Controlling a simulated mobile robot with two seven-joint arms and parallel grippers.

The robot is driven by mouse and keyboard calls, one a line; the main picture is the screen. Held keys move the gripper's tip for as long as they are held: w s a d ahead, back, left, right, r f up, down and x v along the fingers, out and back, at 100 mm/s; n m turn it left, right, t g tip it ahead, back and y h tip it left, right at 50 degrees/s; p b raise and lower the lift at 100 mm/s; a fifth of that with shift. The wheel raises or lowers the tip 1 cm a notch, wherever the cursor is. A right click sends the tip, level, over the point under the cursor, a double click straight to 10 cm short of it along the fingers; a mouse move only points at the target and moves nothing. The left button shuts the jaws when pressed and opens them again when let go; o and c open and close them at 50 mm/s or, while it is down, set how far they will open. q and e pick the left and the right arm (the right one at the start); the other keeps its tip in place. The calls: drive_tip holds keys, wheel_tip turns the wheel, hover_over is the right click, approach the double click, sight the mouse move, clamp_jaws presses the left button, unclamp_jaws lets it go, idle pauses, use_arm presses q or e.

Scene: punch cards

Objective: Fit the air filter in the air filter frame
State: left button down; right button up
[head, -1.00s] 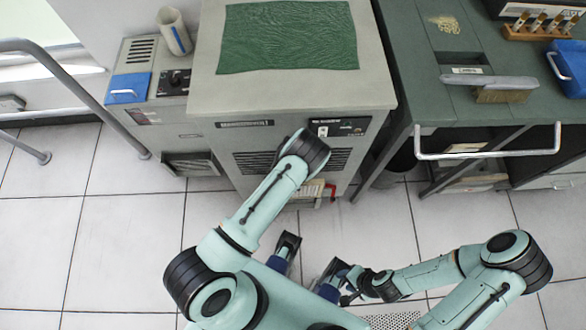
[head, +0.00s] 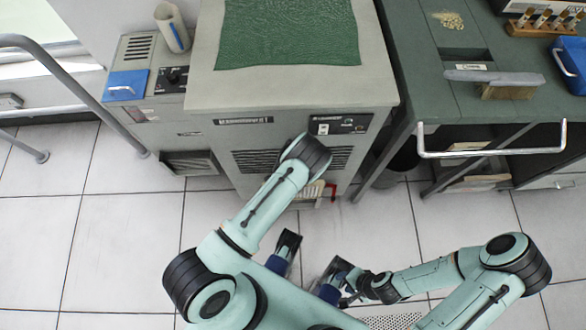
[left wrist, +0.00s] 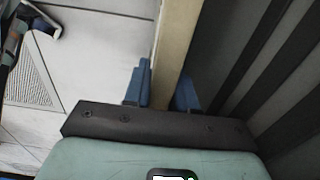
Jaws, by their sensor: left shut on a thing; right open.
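My left gripper (left wrist: 163,92) is shut on the cream-coloured edge of the air filter (left wrist: 175,45), which runs straight up between the blue fingers in the left wrist view. In the head view my left wrist covers the left gripper, low in front of the grey cabinet. A pale part of the filter (head: 308,196) seems to show just below that wrist. The air filter frame cannot be made out clearly; dark slats (left wrist: 245,60) lie to the right of the filter in the left wrist view. My right gripper (head: 313,258) is open and empty over the floor.
The grey cabinet (head: 285,95) carries a green mat (head: 290,35). A small red part (head: 332,191) shows low at its front. A green workbench (head: 440,90) with a metal rail (head: 490,153) stands right. A handrail (head: 75,90) stands left. The tiled floor (head: 120,230) is clear.

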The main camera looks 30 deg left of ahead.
use_arm(q)
drive_tip(key=shift+f+b, duration=0.85)
drive_tip(key=shift+f, duration=0.2)
drive_tip(key=shift+f+b, duration=1.65)
drive_tip(key=shift+f, duration=0.1)
